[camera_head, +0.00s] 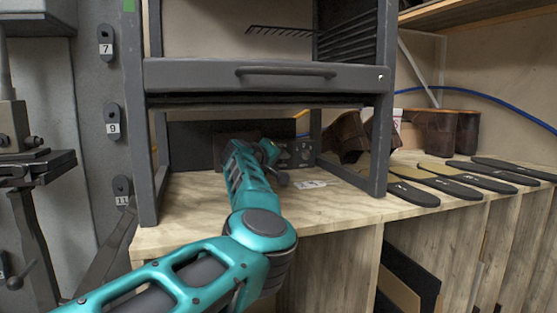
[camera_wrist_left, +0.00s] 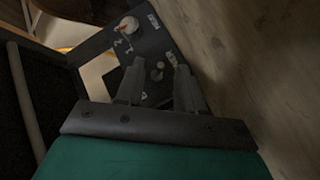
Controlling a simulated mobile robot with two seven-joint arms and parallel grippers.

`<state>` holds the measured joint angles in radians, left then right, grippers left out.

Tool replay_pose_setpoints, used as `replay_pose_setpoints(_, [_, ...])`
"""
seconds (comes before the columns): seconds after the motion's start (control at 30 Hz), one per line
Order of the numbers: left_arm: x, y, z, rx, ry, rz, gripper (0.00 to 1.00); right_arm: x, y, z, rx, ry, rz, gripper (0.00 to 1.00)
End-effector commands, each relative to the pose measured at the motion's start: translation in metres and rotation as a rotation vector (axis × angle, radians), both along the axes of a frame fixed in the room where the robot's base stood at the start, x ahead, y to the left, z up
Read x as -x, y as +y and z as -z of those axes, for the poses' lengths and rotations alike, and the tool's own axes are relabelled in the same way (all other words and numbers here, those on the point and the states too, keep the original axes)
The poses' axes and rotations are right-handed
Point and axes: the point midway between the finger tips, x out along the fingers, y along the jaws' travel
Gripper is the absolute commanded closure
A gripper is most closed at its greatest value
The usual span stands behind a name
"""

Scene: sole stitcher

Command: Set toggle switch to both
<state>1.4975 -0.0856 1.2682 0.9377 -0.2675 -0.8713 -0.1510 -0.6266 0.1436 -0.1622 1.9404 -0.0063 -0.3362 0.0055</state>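A dark control panel (camera_head: 298,152) stands at the back of the shelf under the grey rack in the head view. In the left wrist view the panel (camera_wrist_left: 152,52) shows small switches, pale labels and an orange-red knob (camera_wrist_left: 128,26). A small pale toggle switch (camera_wrist_left: 157,70) shows between the fingertips of my left gripper (camera_wrist_left: 160,66). The fingers are apart, and I cannot tell whether either touches the switch. In the head view my left gripper (camera_head: 270,152) is at the panel, its fingers largely hidden by my arm. My right gripper is not in view.
The grey rack's posts and crossbar (camera_head: 265,76) frame the space around my left arm. A white label card (camera_head: 311,184) lies on the wooden shelf (camera_head: 200,215). Dark soles (camera_head: 450,185) and brown boots (camera_head: 432,132) are to the right.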

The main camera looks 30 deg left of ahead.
Motion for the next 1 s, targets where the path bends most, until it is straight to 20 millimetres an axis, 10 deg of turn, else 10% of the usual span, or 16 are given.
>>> replay_pose_setpoints(0.47, [-0.0064, 0.0001, 0.0012, 0.0, -0.001, 0.0, 0.62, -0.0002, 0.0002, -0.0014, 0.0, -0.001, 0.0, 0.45])
replay_pose_setpoints(1.0, [-0.0064, -0.0002, 0.0013, 0.0, -0.001, 0.001, 1.0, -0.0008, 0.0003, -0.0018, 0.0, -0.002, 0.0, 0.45])
